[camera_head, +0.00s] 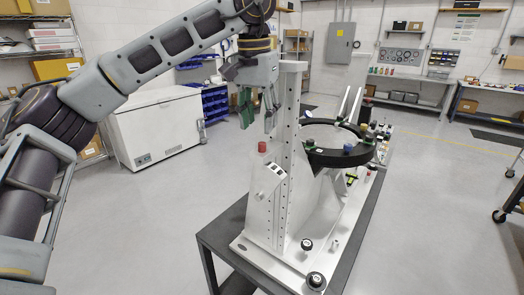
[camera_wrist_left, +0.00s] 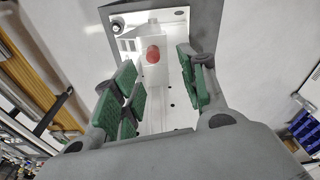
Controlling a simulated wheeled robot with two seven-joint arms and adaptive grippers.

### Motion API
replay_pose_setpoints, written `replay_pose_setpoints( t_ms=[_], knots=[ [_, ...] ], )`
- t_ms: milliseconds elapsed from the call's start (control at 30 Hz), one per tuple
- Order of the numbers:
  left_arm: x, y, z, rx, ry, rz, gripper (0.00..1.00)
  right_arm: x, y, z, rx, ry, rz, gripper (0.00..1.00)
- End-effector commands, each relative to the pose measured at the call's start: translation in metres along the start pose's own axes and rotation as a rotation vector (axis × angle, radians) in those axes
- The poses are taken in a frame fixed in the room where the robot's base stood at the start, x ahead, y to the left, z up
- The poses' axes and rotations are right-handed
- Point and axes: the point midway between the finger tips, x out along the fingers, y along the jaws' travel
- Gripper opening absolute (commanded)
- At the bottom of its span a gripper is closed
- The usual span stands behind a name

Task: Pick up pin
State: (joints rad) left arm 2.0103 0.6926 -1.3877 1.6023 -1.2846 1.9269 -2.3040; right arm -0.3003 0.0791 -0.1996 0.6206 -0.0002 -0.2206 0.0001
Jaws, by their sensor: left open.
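A red cylindrical knob (camera_head: 262,147), which looks like the top of the pin, stands upright on a white block (camera_head: 266,178) of the fixture. In the left wrist view the red top (camera_wrist_left: 153,54) shows between the fingers, seen from above. Any lower part of the pin is hidden in the block. My left gripper (camera_head: 258,112), with green finger pads, is open and empty. It points down a little above the red top, apart from it. My right gripper is in neither view.
The fixture's tall white column (camera_head: 287,130) stands close to the right of my left gripper. Black knobs (camera_head: 316,280) sit on the white base plate. A white chest freezer (camera_head: 155,130) stands farther back left.

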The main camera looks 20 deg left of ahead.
Motion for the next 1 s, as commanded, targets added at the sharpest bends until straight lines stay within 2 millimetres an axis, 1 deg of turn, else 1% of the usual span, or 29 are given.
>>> replay_pose_setpoints(
  t_ms=[467, 633, 800, 1000],
  knots=[
    [0.004, 0.001, 0.001, 0.0, 0.0, 0.0, 0.43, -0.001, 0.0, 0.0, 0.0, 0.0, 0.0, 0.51],
    [0.015, 0.004, 0.003, 0.0, -0.001, -0.001, 0.43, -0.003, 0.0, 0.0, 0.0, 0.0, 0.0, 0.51],
    [0.032, 0.007, 0.008, 0.0, -0.002, -0.001, 0.43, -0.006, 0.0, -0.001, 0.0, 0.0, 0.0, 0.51],
    [0.051, 0.008, 0.007, 0.0, 0.0, 0.0, 0.43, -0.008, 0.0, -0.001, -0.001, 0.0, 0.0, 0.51]
  ],
)
